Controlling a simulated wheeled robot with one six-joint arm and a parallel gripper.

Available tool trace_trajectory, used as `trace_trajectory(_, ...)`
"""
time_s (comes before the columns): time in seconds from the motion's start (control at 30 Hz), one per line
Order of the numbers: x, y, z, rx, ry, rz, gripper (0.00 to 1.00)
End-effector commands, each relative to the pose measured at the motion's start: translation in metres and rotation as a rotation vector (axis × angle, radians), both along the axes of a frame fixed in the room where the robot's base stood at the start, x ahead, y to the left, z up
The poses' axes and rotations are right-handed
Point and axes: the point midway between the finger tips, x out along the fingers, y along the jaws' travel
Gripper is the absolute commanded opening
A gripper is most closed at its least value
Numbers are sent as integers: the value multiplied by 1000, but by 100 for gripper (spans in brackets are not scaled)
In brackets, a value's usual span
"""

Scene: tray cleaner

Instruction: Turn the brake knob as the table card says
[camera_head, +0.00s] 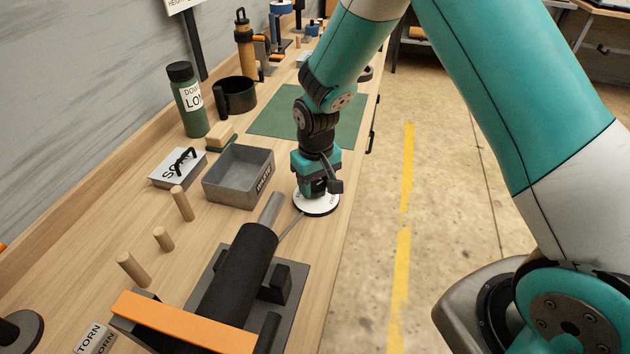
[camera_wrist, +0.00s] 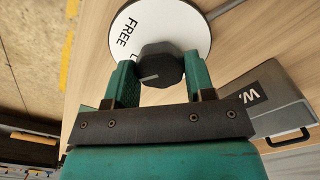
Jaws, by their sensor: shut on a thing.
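The brake knob (camera_wrist: 161,64) is dark and many-sided, with a pale line on its top that points to the left in the wrist view. It sits on a round white dial (camera_wrist: 190,22), printed "FREE"; a second label beside the knob is mostly hidden. The dial (camera_head: 318,208) also shows in the head view, near the bench's front edge. My gripper (camera_wrist: 155,80) has its two teal fingers on either side of the knob, shut on it. In the head view my gripper (camera_head: 316,190) points down over the dial and hides the knob.
A grey bin (camera_head: 225,190) stands left of the dial. A black cylinder on a base (camera_head: 240,265) with an orange bar lies in front. Wooden pegs (camera_head: 181,204), a green bottle (camera_head: 188,105) and a green mat (camera_head: 270,122) are around. A sign (camera_head: 183,5) at the top is cut off.

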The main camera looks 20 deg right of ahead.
Motion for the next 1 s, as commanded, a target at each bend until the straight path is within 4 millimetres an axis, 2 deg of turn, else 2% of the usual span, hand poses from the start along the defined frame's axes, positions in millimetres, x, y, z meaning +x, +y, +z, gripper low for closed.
trace_trajectory(0.67, 3, 0, 2, 1, -12, 55, 26)
trace_trajectory(0.7, 3, 0, 2, 1, -12, 55, 59)
trace_trajectory(0.77, 3, 0, 2, 1, -10, 55, 72)
trace_trajectory(1.0, 1, 0, 1, 1, -5, 55, 74)
